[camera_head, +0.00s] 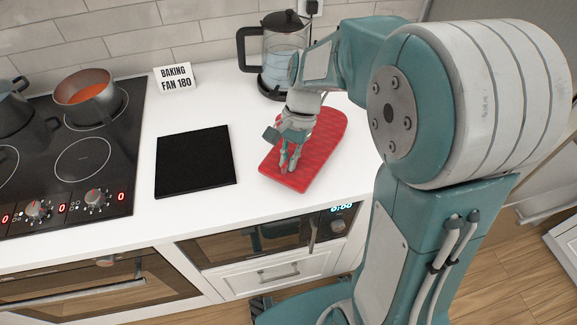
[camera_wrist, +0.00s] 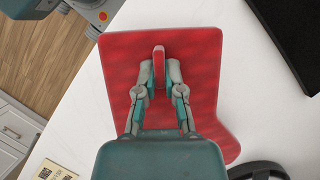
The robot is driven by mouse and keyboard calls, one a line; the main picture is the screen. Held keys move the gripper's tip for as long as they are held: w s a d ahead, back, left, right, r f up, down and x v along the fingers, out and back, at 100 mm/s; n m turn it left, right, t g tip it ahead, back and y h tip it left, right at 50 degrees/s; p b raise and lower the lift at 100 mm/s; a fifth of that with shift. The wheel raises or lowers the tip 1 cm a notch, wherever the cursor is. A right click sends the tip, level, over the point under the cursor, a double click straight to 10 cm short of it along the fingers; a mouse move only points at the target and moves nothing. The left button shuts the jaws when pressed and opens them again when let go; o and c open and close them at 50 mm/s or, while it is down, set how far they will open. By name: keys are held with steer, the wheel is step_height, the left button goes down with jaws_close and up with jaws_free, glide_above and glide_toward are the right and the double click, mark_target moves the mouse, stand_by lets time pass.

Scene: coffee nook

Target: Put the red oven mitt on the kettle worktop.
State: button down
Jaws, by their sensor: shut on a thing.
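The red oven mitt (camera_head: 318,142) lies flat on the white kettle worktop (camera_head: 215,105), in front of the kettle (camera_head: 285,50) and near the counter's front edge. My gripper (camera_head: 289,163) points down at the mitt's middle. In the wrist view the mitt (camera_wrist: 205,95) spreads wide beneath the fingers. There my gripper (camera_wrist: 158,78) is shut on a narrow raised red ridge of the mitt. The mitt looks in contact with the worktop, though its underside is hidden. The gripper and arm hide part of it in the head view.
A black square mat (camera_head: 195,161) lies left of the mitt. The hob (camera_head: 70,160) with an orange-filled pot (camera_head: 85,92) stands further left. A "BAKING FAN 180" sign (camera_head: 174,78) stands at the back. Worktop between mat and sign is clear.

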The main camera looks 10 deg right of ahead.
step_height(320, 180, down, 3)
steer(key=shift+f, duration=0.1)
steer(key=c, duration=0.8)
jaws_free()
steer(key=shift+o, duration=0.2)
steer(key=v, duration=1.1)
steer(key=s+r+n+t+h, duration=0.1)
steer(key=s+r+n+t, duration=0.1)
steer(key=s+n+t, duration=0.2)
steer(key=s+d+r+n+t+h, duration=0.1)
steer(key=s+n+t, duration=0.3)
steer(key=s, duration=0.7)
steer(key=shift+s+d+r+n+t+h, duration=0.3)
steer(key=shift+s+r+n+t+h, duration=0.1)
steer(key=shift+r+n+h, duration=0.15)
